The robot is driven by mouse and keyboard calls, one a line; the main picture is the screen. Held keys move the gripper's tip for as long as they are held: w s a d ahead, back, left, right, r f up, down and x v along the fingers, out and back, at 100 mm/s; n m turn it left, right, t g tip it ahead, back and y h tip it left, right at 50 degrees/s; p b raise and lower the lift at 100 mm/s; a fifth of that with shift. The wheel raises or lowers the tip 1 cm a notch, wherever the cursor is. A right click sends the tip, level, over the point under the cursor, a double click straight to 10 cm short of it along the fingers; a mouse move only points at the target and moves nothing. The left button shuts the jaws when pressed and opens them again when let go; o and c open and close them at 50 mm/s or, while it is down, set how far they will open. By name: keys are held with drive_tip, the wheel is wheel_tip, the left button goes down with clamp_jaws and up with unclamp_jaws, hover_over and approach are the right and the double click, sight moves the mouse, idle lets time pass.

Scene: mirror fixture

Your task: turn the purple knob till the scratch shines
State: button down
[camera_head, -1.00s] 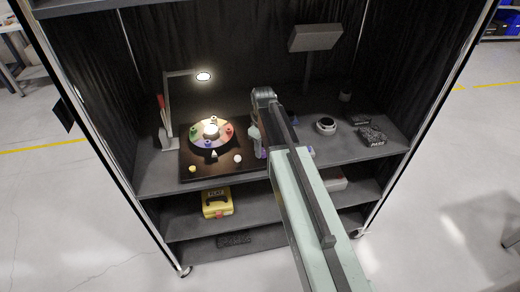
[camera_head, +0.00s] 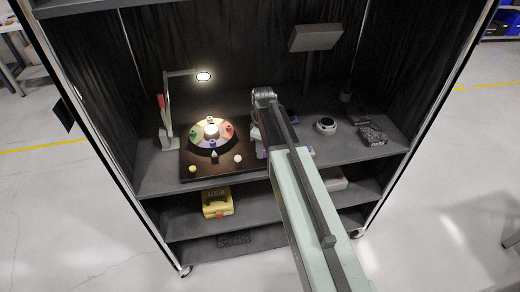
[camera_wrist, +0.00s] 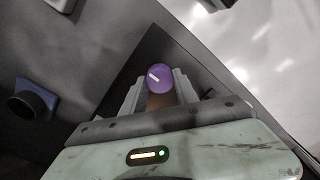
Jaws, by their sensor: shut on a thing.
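The purple knob (camera_wrist: 160,77) has a short pale line on its face, tilted in the wrist view. My gripper (camera_wrist: 159,91) is shut on the knob, one finger on each side of it. In the head view my gripper (camera_head: 258,140) is low over the shelf, right of the coloured disc, and my arm hides most of it and the knob. No scratch can be made out.
A grey panel (camera_head: 315,37) on a post stands behind.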

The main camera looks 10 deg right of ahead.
drive_tip(key=c, duration=0.9)
unclamp_jaws()
drive_tip(key=shift+c, duration=0.2)
wheel_tip(320, 180, up, 8)
drive_tip(key=p, duration=0.8)
drive_tip(key=shift+f, duration=0.1)
